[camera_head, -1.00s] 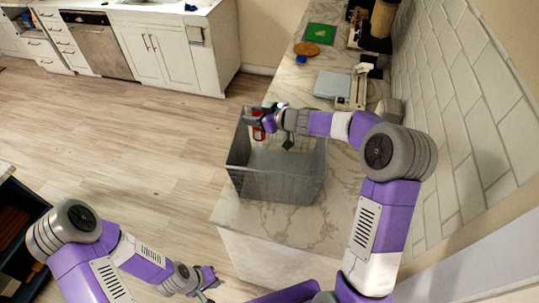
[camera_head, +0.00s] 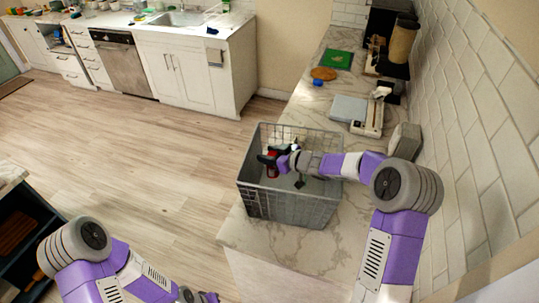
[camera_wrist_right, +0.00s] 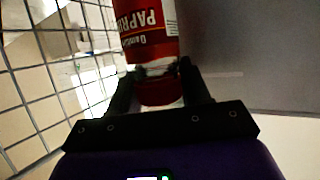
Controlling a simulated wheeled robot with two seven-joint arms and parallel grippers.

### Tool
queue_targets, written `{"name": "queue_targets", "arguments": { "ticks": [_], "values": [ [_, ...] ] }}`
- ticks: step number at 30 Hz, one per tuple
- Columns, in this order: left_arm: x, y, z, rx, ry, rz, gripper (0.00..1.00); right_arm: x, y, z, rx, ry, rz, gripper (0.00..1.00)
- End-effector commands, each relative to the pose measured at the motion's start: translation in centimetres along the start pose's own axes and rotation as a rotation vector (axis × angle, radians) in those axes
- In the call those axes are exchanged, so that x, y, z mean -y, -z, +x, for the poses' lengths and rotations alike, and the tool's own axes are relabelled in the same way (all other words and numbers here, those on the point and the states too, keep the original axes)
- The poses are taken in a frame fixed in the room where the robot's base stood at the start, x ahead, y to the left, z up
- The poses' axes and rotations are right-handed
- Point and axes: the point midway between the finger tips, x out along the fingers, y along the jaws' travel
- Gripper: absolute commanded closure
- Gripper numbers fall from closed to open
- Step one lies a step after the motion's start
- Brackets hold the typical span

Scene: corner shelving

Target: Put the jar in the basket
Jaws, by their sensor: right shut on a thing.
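The grey wire basket (camera_head: 285,207) stands on the marble counter. I cannot tell whether the jar touches its floor. My left gripper (camera_head: 205,297) is partly cut off at the bottom edge.
The marble counter (camera_head: 300,112) runs back along the tiled wall, with a green board (camera_head: 337,59), a round brown board (camera_head: 324,73) and a scale-like device (camera_head: 350,108) beyond the basket. A grey block (camera_head: 404,142) stands by the wall. Open floor lies left.

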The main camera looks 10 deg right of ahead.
Motion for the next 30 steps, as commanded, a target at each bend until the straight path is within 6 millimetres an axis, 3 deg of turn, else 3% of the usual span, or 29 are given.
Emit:
{"name": "queue_targets", "arguments": {
  "ticks": [13,14,15,26,30],
  "values": [
    [0.1,0.0,0.4,0.0,0.0,0.0,1.0,0.0,-1.0,0.4,0.0,0.0,0.001,0.87],
    [0.1,0.0,0.4,0.0,0.0,0.0,1.0,0.0,-1.1,0.4,0.001,0.0,0.001,0.5],
    [0.1,0.0,0.4,0.0,0.0,0.0,1.0,0.0,-1.1,0.4,0.001,0.0,0.001,0.44],
    [0.1,0.0,0.2,0.0,0.0,0.0,1.0,0.0,-0.6,0.2,0.0,0.0,0.0,0.42],
    [-0.1,0.0,-0.3,0.0,0.0,0.0,1.0,-0.2,0.2,-1.2,0.001,-0.004,0.0,0.42]
  ]
}}
